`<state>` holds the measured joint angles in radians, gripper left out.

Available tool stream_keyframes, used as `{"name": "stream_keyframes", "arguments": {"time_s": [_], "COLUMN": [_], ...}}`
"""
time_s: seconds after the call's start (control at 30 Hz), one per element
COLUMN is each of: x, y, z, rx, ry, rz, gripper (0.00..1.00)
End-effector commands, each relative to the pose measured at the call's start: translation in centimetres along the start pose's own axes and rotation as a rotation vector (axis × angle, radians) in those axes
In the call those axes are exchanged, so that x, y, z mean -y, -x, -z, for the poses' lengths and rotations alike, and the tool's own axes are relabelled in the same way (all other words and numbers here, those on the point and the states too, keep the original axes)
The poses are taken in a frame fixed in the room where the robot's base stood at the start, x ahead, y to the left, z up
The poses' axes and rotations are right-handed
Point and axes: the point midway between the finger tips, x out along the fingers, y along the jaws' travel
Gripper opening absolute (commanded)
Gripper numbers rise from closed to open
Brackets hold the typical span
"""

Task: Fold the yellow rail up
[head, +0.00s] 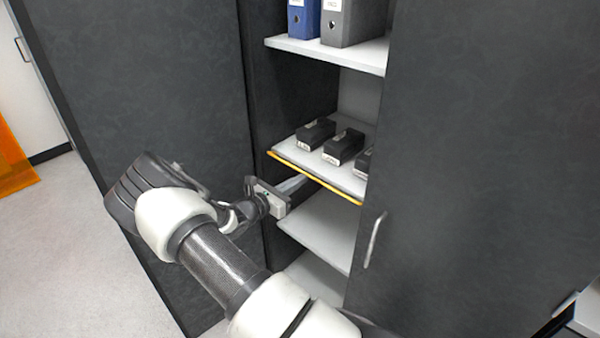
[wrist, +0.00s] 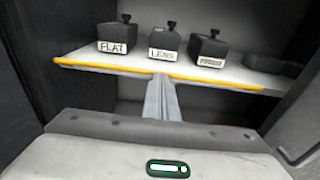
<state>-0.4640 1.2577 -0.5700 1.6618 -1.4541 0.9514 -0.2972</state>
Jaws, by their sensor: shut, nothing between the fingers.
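The yellow rail (head: 325,183) is a thin bar along the front edge of the middle cabinet shelf, level with the shelf board. It also shows in the wrist view (wrist: 100,68), running across the shelf front. My gripper (head: 303,179) is at the rail's front, near its middle. In the wrist view my gripper's fingers (wrist: 160,80) are together and empty, and their tips cover a short piece of the rail. I cannot tell whether they touch it or sit just in front of or below it.
Black labelled boxes (wrist: 117,37) stand on the middle shelf (head: 287,145) behind the rail. Binders (head: 350,22) stand on the shelf above. The lower shelf (head: 325,235) looks empty. A dark door with a handle (head: 374,240) closes the right side; a dark panel (head: 150,85) stands left.

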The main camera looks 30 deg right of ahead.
Motion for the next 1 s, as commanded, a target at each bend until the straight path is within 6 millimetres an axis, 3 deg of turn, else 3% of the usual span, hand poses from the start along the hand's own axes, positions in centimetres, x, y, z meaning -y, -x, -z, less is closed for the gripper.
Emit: {"name": "stream_keyframes", "arguments": {"time_s": [0.03,0.57,1.0], "x": [0.1,0.1,0.0], "y": [-0.1,-2.4,-4.1], "z": [-1.6,-4.7,-5.6], "rx": [-0.045,-0.545,-0.541], "ry": [-0.005,-0.012,-0.001], "rz": [0.004,0.004,0.0], "gripper": [0.0,0.0,0.0]}}
